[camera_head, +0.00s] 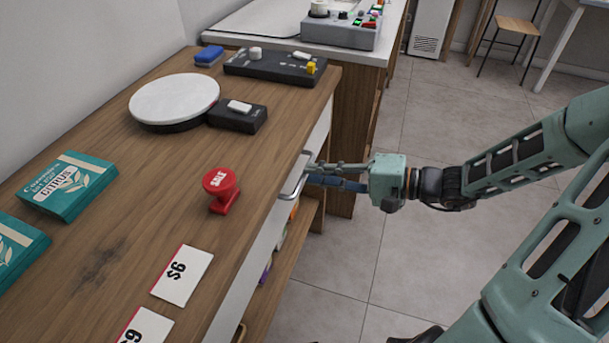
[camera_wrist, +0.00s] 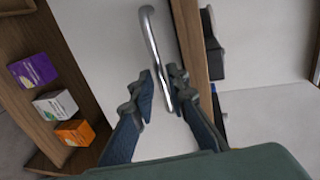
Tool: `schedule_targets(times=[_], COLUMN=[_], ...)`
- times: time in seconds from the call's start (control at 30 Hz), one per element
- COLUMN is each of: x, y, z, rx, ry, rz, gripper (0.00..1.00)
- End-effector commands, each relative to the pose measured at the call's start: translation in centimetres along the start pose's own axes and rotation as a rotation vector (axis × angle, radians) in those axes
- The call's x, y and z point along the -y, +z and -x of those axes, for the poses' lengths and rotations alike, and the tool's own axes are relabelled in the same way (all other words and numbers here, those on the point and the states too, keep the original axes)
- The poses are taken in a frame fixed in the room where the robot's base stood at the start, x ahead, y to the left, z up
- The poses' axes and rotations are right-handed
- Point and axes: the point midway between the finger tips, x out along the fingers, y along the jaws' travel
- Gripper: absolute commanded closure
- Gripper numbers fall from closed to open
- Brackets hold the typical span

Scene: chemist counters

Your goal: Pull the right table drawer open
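The right table drawer is the white front (camera_wrist: 100,25) under the wooden table top; it looks flush with the table. Its curved metal handle (camera_head: 293,182) shows on the front's edge, and the bar (camera_wrist: 153,45) runs between my fingers in the wrist view. My gripper (camera_head: 312,174) reaches in from the right at the handle; its fingertips (camera_wrist: 163,85) lie either side of the bar. The fingers are drawn fairly close together, but a narrow gap shows on the bar's left side. Contact on the right side is hard to tell.
Small boxes (camera_wrist: 55,105) stand on the shelf below the drawer.

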Motion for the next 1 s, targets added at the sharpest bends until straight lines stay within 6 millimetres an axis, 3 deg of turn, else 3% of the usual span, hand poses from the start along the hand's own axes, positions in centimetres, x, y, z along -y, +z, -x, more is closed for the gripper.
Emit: schedule_targets(times=[0.1, 0.3, 0.57, 0.7, 1.0], x=[-0.1, 0.0, 0.0, 0.0, 0.0], y=[0.1, 0.0, 0.0, 0.0, 0.0], z=[-1.8, -3.1, -3.2, -3.2, -3.2], rx=[0.002, 0.0, 0.0, 0.0, 0.0], ry=[-0.001, 0.0, 0.0, 0.0, 0.0], rz=[0.0, 0.0, 0.0, 0.0, 0.0], gripper=[0.85, 0.85, 0.85, 1.0, 1.0])
